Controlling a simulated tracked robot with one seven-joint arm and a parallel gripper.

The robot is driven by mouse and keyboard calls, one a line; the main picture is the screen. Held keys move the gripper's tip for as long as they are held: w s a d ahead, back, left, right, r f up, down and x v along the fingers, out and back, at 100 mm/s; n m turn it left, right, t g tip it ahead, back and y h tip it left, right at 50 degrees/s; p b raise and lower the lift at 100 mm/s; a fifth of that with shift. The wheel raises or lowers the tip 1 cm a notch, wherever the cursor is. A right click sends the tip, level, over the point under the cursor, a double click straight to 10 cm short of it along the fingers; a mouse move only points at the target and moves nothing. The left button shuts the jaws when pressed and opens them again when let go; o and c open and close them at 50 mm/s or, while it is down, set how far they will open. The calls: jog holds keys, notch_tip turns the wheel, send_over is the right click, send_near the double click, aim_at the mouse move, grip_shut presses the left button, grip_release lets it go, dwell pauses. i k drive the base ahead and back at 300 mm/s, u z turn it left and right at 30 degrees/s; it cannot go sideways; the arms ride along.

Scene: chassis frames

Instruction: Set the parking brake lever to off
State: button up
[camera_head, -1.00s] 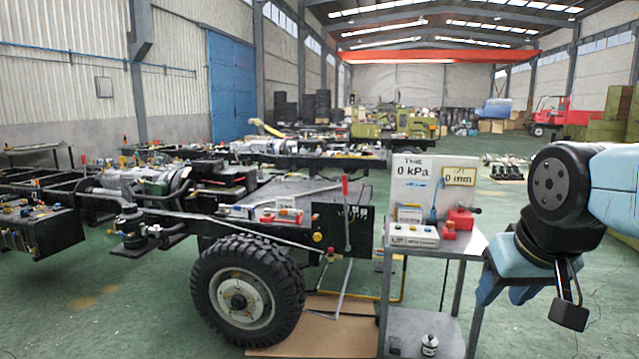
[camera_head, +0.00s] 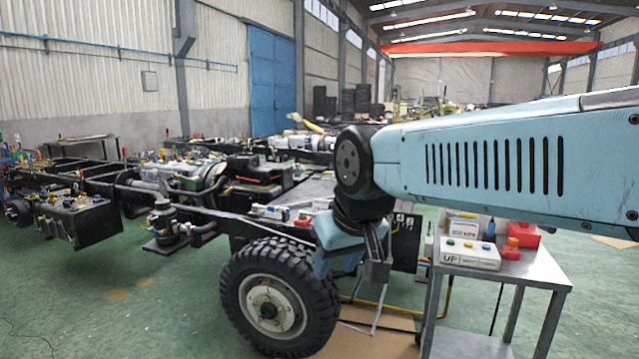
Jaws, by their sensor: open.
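The red-gripped lever that stood at the dark panel in the earlier view is hidden behind my arm, so its setting cannot be told. Part of the dark panel (camera_head: 405,248) shows just right of my gripper, at the frame's end near the wheel (camera_head: 268,305). My gripper (camera_head: 338,272) points down with its jaws open. It appears in front of the frame end, above and right of the tyre. I see nothing between the jaws, and their depth from the panel is unclear.
A metal cart (camera_head: 505,268) stands at right with a white button box marked UP (camera_head: 468,253) and a red box (camera_head: 522,232). My forearm hides the gauge boards. The chassis frame (camera_head: 190,212) runs left. Green floor is clear at front left.

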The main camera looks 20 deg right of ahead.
aim_at(390, 260)
jog(key=i, duration=1.35)
jog(key=z, duration=0.85)
jog(key=i, duration=0.7)
jog(key=z, duration=0.55)
jog(key=k, duration=0.9)
jog(key=z, duration=0.2)
jog(key=i, duration=0.9)
jog(key=u, duration=0.1)
